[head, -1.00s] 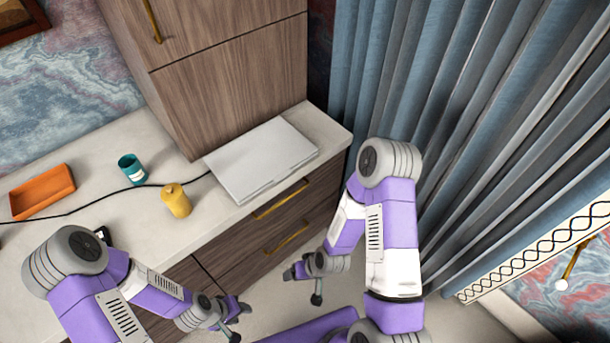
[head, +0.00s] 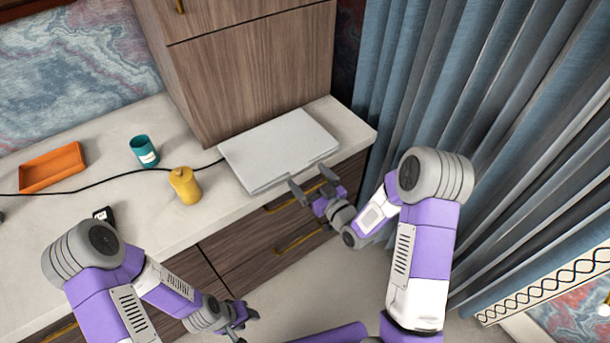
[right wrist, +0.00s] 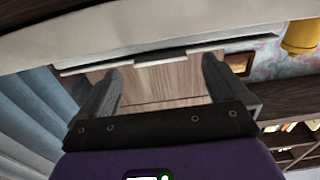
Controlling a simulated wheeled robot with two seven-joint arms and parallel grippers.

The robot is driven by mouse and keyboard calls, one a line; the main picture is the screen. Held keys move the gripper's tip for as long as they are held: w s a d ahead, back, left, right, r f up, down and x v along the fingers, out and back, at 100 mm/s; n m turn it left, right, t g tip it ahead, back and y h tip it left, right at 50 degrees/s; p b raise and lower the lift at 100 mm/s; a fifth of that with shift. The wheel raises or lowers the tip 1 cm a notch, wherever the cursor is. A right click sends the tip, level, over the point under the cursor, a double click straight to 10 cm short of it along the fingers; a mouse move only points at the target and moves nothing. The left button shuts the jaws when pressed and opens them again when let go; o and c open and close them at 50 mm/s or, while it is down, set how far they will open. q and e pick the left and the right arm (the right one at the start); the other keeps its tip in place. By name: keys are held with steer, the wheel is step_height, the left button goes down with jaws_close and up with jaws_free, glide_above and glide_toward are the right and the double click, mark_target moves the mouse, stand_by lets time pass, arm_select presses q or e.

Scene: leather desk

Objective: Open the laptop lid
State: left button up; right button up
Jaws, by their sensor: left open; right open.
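The laptop (head: 279,147) is a flat silver-white slab with its lid shut. It lies on the pale countertop near the right end, against the wooden cabinet. My right gripper (head: 313,183) is open and empty at the laptop's front edge, with its fingers pointing toward it. In the right wrist view the two fingers (right wrist: 158,80) stand apart, and the laptop's thin edge (right wrist: 140,62) shows ahead of and between them. I cannot tell whether they touch. My left gripper (head: 241,326) is open and empty, low in front of the drawers, away from the laptop.
A yellow canister (head: 186,186), a teal cup (head: 144,151) and an orange tray (head: 52,167) stand left of the laptop. A black cable (head: 100,182) runs along the counter to the laptop. The tall cabinet (head: 250,75) is behind it; blue curtains (head: 440,90) hang at right.

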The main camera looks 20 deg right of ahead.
steer(key=shift+x, duration=1.3)
